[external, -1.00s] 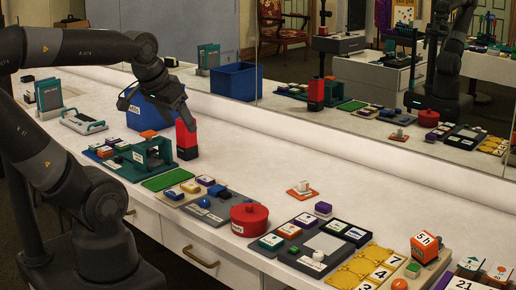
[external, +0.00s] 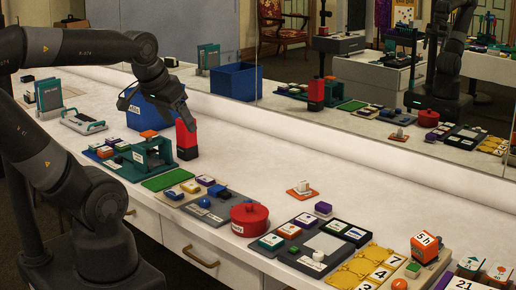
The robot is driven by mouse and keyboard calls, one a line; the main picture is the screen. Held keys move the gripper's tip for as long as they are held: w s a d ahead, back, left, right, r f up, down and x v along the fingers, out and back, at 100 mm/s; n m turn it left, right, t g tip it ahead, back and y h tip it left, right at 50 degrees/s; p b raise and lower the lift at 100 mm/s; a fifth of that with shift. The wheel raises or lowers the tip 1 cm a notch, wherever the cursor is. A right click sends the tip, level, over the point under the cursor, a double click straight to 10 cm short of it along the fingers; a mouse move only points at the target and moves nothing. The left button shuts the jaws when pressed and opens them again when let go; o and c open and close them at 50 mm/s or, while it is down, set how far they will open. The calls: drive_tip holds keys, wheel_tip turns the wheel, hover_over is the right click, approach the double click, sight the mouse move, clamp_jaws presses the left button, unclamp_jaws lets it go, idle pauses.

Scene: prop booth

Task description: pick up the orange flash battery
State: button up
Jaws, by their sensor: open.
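A small flat orange piece (external: 148,133) lies on top of a green open-frame stand (external: 165,152) on the counter; it may be the flash battery, but no label on it can be read. My gripper (external: 153,112) is open and hangs above the stand, with its dark fingers spread left and right. The orange piece is below the gripper, and no contact shows. Another orange block marked "5h" (external: 426,248) stands at the far right end. An orange-based piece with a white top (external: 301,188) lies mid-counter.
A blue bin (external: 141,116) is behind the gripper. A red pot (external: 249,219) and several small blocks line the front edge.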

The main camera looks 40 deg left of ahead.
drive_tip(key=shift+o, duration=0.4)
drive_tip(key=w+d+r+m+h, duration=0.1)
drive_tip(key=w+d, duration=0.3)
drive_tip(key=w, duration=0.3)
drive_tip(key=w+d+r, duration=0.2)
drive_tip(key=w+d, duration=0.3)
drive_tip(key=w, duration=0.1)
drive_tip(key=m+g, duration=0.2)
drive_tip(key=m, duration=0.2)
approach(426, 238)
drive_tip(key=f, duration=0.2)
drive_tip(key=shift+h, duration=0.4)
drive_tip(key=x, duration=0.4)
drive_tip(key=shift+w+a, duration=0.15)
drive_tip(key=shift+a, duration=0.15)
drive_tip(key=x, duration=0.6)
drive_tip(key=shift+w+d+f, duration=0.1)
drive_tip(key=shift+w, duration=0.25)
drive_tip(key=shift+t, duration=0.3)
